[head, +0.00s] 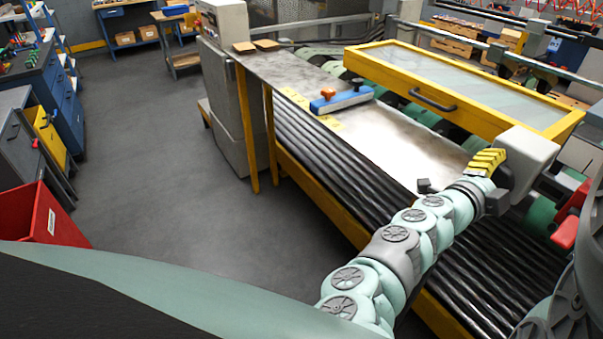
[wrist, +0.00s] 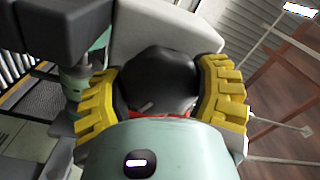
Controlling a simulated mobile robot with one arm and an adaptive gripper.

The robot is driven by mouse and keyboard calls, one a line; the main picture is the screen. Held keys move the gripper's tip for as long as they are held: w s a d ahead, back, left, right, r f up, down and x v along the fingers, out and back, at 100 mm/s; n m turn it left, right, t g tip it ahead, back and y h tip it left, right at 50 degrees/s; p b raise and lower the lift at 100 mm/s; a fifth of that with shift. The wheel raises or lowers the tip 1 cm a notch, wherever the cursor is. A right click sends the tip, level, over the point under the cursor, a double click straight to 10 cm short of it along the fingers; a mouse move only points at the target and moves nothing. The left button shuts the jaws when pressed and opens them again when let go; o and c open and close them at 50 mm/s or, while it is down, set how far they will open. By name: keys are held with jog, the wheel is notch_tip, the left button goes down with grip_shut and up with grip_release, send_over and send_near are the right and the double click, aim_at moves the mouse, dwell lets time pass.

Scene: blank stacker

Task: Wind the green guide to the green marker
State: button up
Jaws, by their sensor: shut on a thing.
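My gripper (head: 487,161) is at the near right end of the machine, beside a pale grey housing (head: 532,158). In the wrist view its two yellow ribbed fingers (wrist: 160,85) are closed around a rounded black knob (wrist: 158,68), one finger on each side. A bit of red shows just below the knob. I cannot make out a green guide or a green marker in either view. A blue guide bar (head: 343,99) with an orange knob lies across the metal bed (head: 405,130).
A yellow-framed clear cover (head: 470,85) with a dark handle stands over the bed's far side. Dark rollers (head: 330,160) run along the near side, edged by a yellow rail. Red parts (head: 566,228) are at the far right. The grey floor at left is clear.

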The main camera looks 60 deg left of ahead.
dwell(0.5)
jog(key=o, duration=1.2)
jog(key=shift+s+a, duration=0.1)
jog(key=shift+s, duration=0.4)
jog(key=s, duration=1.1)
jog(key=shift+a, duration=0.1)
